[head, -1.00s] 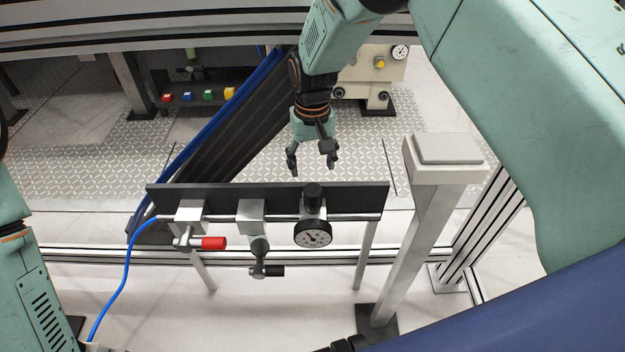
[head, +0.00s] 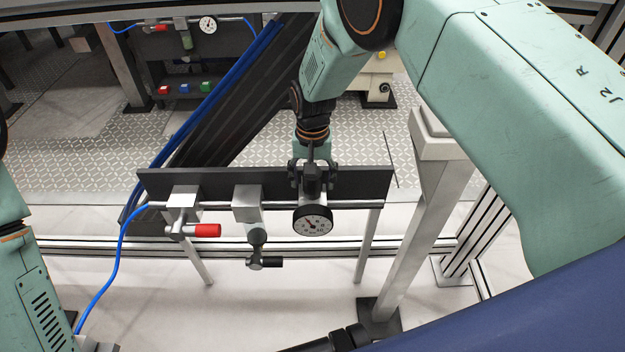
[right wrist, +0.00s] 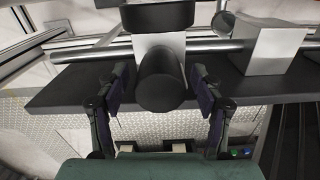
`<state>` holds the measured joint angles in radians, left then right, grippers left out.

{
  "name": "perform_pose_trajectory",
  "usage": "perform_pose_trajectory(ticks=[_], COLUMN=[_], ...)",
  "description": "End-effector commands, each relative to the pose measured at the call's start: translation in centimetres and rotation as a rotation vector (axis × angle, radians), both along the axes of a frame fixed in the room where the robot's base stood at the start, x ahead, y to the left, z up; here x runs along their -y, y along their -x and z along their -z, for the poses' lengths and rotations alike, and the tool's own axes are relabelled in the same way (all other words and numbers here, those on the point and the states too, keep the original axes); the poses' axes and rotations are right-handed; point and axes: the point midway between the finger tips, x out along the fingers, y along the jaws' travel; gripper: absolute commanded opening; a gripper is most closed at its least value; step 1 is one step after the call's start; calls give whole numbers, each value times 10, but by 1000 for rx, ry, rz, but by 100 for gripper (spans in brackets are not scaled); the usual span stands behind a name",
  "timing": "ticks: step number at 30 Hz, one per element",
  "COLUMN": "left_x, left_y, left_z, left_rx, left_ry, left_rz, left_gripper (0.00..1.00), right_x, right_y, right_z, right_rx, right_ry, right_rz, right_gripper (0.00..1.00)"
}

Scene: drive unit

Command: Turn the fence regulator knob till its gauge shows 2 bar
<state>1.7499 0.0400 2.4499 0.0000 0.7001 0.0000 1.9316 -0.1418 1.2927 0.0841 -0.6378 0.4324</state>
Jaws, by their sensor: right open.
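The regulator's black knob (head: 312,183) stands upright on its block on the fence panel (head: 225,183), above the round gauge (head: 313,220). The gauge has a white face and a short needle; its figures are too small to read. My right gripper (head: 312,178) is open, with its fingers on either side of the knob. The right wrist view shows the knob (right wrist: 161,82) between the two open fingers (right wrist: 160,98), with gaps on both sides. My left arm shows at the left edge in the head view; its gripper is out of frame.
Left of the gauge, a red-handled valve (head: 205,230) and a black-handled valve (head: 265,262) hang on the same pipe. A blue hose (head: 118,262) runs down at the left. A grey post (head: 418,230) stands close on the right.

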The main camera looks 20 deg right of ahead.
Motion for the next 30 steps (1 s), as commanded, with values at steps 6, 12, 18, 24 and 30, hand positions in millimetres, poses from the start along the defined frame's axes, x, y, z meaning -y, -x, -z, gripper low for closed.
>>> perform_pose_trajectory(ticks=[6, 12, 18, 24, 30], left_x=[0, 0, 0, 0, 0], left_y=[0, 0, 0, 0, 0], left_z=[0, 0, 0, 0, 0], left_rx=[0, 0, 0, 0, 0], left_ry=[0, 0, 0, 0, 0], left_rz=[0, 0, 0, 0, 0], left_gripper=[0, 0, 0, 0, 0], right_x=[0, 0, 0, 0, 0], right_y=[0, 0, 0, 0, 0], right_z=[1, 1, 1, 1, 1], right_rx=[1, 1, 1, 1, 1], right_ry=[0, 0, 0, 0, 0], right_rz=[0, 0, 0, 0, -3], right_gripper=[66, 54, 37, 20, 12])
